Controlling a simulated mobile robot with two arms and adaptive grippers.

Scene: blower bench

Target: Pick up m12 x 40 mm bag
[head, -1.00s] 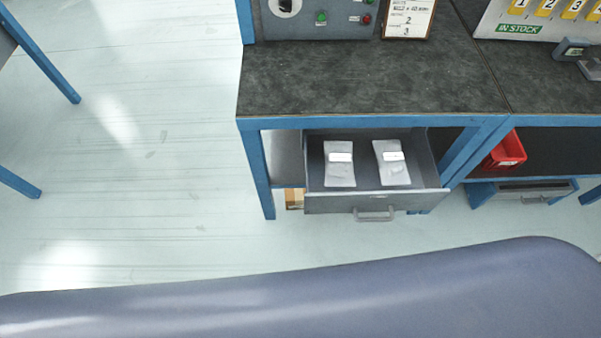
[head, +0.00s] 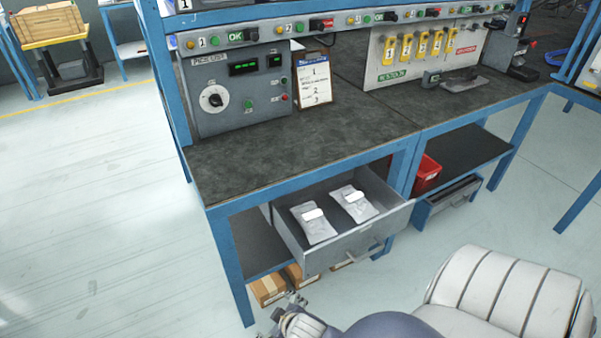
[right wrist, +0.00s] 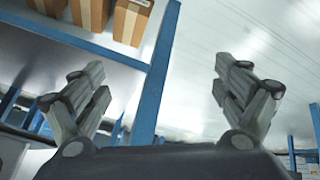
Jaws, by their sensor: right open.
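Two clear plastic bags with white labels lie in the open grey drawer (head: 330,248) under the bench: a left bag (head: 314,226) and a right bag (head: 353,206). Their labels are too small to read, so I cannot tell which is the M12 x 40 mm bag. My right gripper (right wrist: 163,75) is open and empty in the right wrist view, its two fingers wide apart. What seems to be the same gripper (head: 288,306) shows at the bottom edge of the head view, below the drawer and in front of it, apart from both bags. My left gripper is not in view.
The bench top (head: 300,140) above the drawer carries a control box (head: 240,95) and a clipboard (head: 314,84). Cardboard boxes (head: 268,290) sit low beneath the drawer. A red bin (head: 426,174) stands on the shelf to the right. The floor at left is clear.

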